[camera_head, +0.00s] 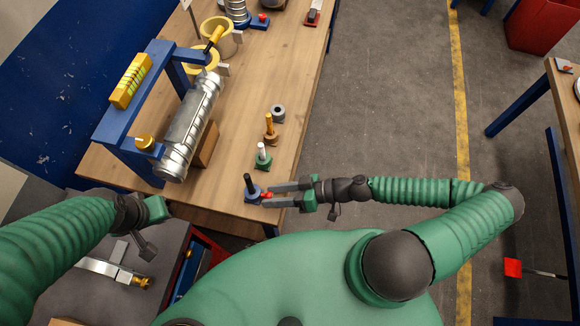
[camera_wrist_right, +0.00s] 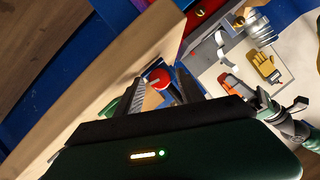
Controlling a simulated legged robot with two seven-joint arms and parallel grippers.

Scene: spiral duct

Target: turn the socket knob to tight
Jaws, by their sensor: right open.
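The red socket knob (camera_head: 266,195) sticks out from a blue round base with a black post (camera_head: 250,189) at the table's near right corner. My right gripper (camera_head: 272,196) is open, with its two fingers reaching left on either side of the knob. In the right wrist view the knob (camera_wrist_right: 159,78) shows between the spread fingers (camera_wrist_right: 158,92); I cannot tell whether they touch it. My left gripper (camera_head: 155,210) is at the lower left, away from the knob; its fingers are not clear.
A green base with a white post (camera_head: 262,156), a yellow-topped piece (camera_head: 270,128) and a grey ring (camera_head: 278,113) stand in line behind it on the wooden table. A silver spiral duct (camera_head: 190,125) lies by a blue frame (camera_head: 118,122).

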